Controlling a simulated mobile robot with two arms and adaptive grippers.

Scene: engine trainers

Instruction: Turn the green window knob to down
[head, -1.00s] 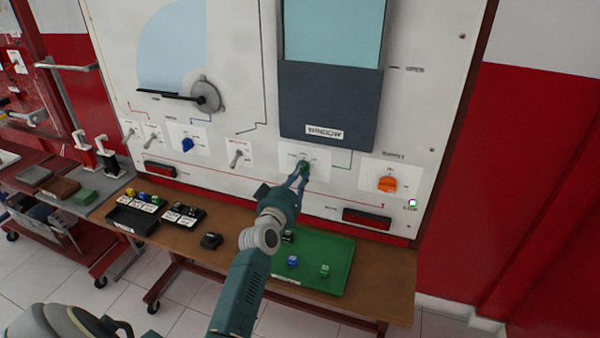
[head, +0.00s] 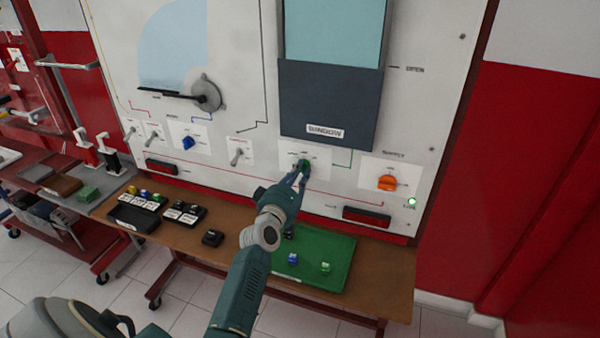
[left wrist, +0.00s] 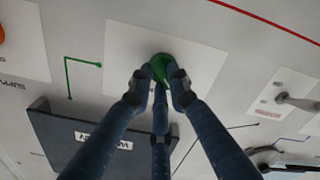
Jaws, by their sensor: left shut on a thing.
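The green window knob (head: 304,165) sits on a white label plate below the dark window panel (head: 329,100) on the upright board. My left gripper (head: 301,175) is shut on the knob, reaching up from below. In the left wrist view the fingers (left wrist: 160,90) close around the green knob (left wrist: 161,64), which partly hides behind them. Which way the knob points cannot be told. The light blue pane (head: 333,30) shows above the dark panel. My right gripper is not in view.
An orange supply knob (head: 386,183) is right of the green knob, with a lit green lamp (head: 411,202) beyond. A blue knob (head: 188,142) and toggle switches are to the left. Below, a table holds a green tray (head: 340,265) and black trays (head: 135,217).

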